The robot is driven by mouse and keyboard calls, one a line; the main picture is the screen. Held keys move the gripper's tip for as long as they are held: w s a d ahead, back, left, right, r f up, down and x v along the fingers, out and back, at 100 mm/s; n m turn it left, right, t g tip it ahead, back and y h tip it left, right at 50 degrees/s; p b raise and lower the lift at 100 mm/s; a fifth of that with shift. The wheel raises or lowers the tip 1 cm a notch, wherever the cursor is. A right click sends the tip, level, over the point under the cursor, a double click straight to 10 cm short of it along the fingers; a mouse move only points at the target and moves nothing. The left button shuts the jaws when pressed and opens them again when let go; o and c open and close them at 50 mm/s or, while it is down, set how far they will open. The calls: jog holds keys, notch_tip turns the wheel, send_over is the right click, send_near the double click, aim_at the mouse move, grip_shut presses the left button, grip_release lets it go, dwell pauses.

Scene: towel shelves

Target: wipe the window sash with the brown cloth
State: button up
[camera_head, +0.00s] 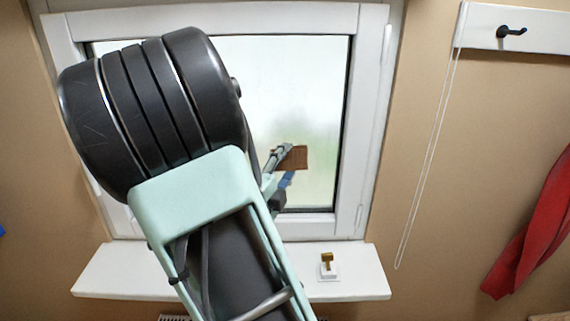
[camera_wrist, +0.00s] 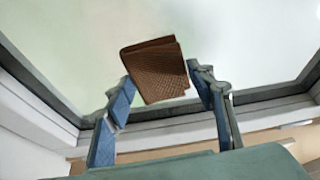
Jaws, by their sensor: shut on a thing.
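The brown cloth (camera_wrist: 158,72) is a folded, textured square between the fingertips of my gripper (camera_wrist: 160,78) in the wrist view. My gripper is shut on it. In the head view, the cloth (camera_head: 291,158) shows in front of the lower right part of the glass, with my gripper (camera_head: 280,160) at its left. The white window sash (camera_head: 349,207) frames the pane. I cannot tell whether the cloth touches the glass. My arm hides much of the left side of the window in the head view.
A white sill (camera_head: 355,275) runs below the window and bears a small white and gold object (camera_head: 328,267). A white pull cord (camera_head: 428,165) hangs at the right. A dark hook (camera_head: 511,32) is on a white rail, and a red towel (camera_head: 535,230) hangs at far right.

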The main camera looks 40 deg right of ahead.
jog(key=s+a, duration=0.2)
jog(key=s, duration=0.1)
jog(key=shift+s+a+f+b, duration=0.15)
jog(key=shift+f+b, duration=0.05)
jog(key=shift+b, duration=0.25)
jog(key=b, duration=0.2)
jog(key=s+a+b, duration=0.1)
jog(key=b, duration=0.2)
jog(key=shift+s+r, duration=0.15)
jog(key=shift+s, duration=0.1)
jog(key=s+a+b, duration=0.1)
jog(key=b, duration=0.1)
jog(key=s+b, duration=0.1)
jog(key=b, duration=0.1)
jog(key=shift+s+a, duration=0.25)
jog(key=shift+a, duration=0.1)
